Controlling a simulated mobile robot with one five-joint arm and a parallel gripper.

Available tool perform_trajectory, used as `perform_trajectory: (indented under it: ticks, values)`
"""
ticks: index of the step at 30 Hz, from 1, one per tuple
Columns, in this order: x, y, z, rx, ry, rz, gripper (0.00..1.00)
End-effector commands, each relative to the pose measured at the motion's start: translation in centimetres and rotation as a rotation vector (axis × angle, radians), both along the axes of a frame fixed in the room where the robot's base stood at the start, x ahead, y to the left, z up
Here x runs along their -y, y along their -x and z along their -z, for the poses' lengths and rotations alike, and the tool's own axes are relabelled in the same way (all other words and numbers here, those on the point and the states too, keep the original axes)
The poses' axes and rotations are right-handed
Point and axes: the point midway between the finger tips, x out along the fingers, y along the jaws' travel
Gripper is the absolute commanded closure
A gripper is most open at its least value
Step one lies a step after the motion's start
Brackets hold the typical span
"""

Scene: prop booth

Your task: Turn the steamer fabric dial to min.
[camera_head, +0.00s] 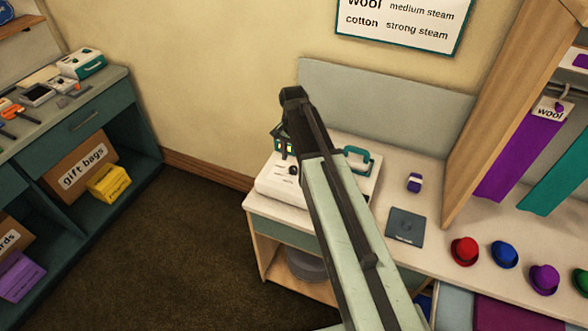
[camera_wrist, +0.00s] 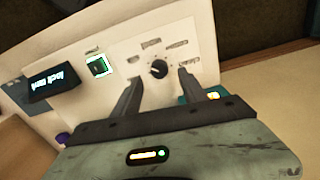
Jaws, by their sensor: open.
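The white steamer (camera_head: 270,188) stands on the white counter, with a teal handle (camera_head: 355,160) at its right. In the wrist view its pale panel (camera_wrist: 205,45) carries the small black fabric dial (camera_wrist: 158,69), with labels around it too blurred to read. A light mark shows on the dial, but I cannot tell its setting. My gripper (camera_wrist: 160,77) is open and empty, its two dark fingers on either side of the dial in the picture. I cannot tell whether they touch it. In the head view my arm hides part of the steamer.
A lit green square (camera_wrist: 99,66) and a dark display (camera_wrist: 55,82) lie left of the dial. A purple-and-white item (camera_head: 414,182), a dark square pad (camera_head: 405,228) and several hats stand to the right. A wall sign (camera_head: 403,22) hangs above.

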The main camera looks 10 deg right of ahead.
Motion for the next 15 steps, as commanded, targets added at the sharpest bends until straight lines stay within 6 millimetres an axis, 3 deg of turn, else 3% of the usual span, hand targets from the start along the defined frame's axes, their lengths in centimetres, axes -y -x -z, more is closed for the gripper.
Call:
perform_trajectory:
  ticks: [1, 6, 15]
  values:
    - [0.0, 0.0, 2.0, 0.0, 0.0, 0.0, 0.5]
    - [0.1, 0.0, 4.3, 0.0, 0.0, 0.0, 0.5]
    - [0.1, 0.0, 4.3, 0.0, 0.0, 0.001, 0.5]
